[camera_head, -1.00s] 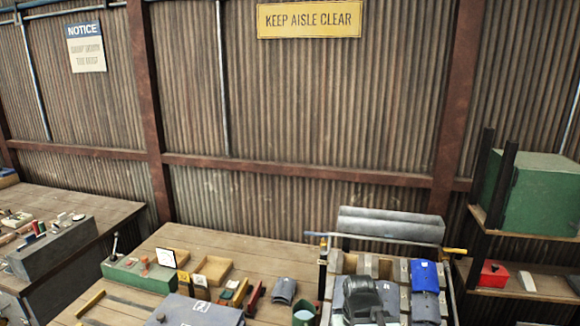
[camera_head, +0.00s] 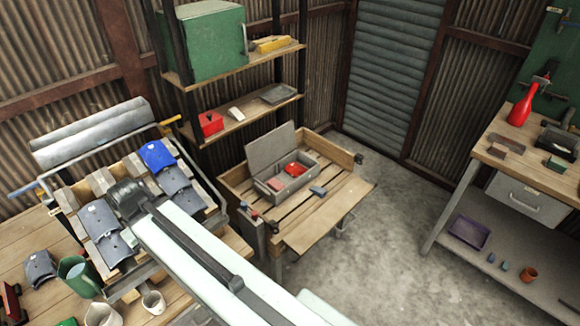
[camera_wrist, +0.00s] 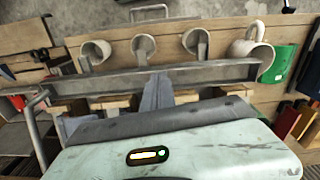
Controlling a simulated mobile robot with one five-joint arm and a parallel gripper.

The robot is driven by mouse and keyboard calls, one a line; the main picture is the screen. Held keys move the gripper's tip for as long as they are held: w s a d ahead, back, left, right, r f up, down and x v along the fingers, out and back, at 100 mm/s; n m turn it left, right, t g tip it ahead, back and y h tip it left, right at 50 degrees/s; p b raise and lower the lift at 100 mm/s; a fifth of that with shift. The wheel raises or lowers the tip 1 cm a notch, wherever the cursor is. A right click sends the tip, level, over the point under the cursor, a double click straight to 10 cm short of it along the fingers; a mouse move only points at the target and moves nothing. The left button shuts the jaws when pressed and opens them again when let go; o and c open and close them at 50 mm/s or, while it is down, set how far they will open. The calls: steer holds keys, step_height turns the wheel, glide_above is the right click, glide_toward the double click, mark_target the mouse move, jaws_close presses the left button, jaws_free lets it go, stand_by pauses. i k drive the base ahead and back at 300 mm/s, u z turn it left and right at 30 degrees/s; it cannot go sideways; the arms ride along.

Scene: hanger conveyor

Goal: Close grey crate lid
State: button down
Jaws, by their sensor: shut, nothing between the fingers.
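A red thing (camera_head: 297,169) lies in or at the crate's opening. My gripper (camera_head: 127,201), dark, is at the far end of my pale arm, over the rack at the left, well apart from the crate. It is shut and empty; its fingertips are hard to make out. The wrist view does not show the crate.
The rack (camera_head: 61,200) holds grey and blue pieces. Mugs (camera_wrist: 145,45) show near it. A shelf (camera_head: 246,60) with a green box (camera_head: 208,40) stands behind the crate. A wooden board (camera_head: 328,215) juts in front. Floor (camera_head: 400,240) is clear toward the right workbench (camera_head: 500,158).

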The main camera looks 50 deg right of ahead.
mark_target(263, 151)
steer(key=z, duration=0.2)
steer(key=k, duration=0.8)
steer(key=z, duration=0.35)
steer(key=i, duration=1.3)
steer(key=u, duration=0.05)
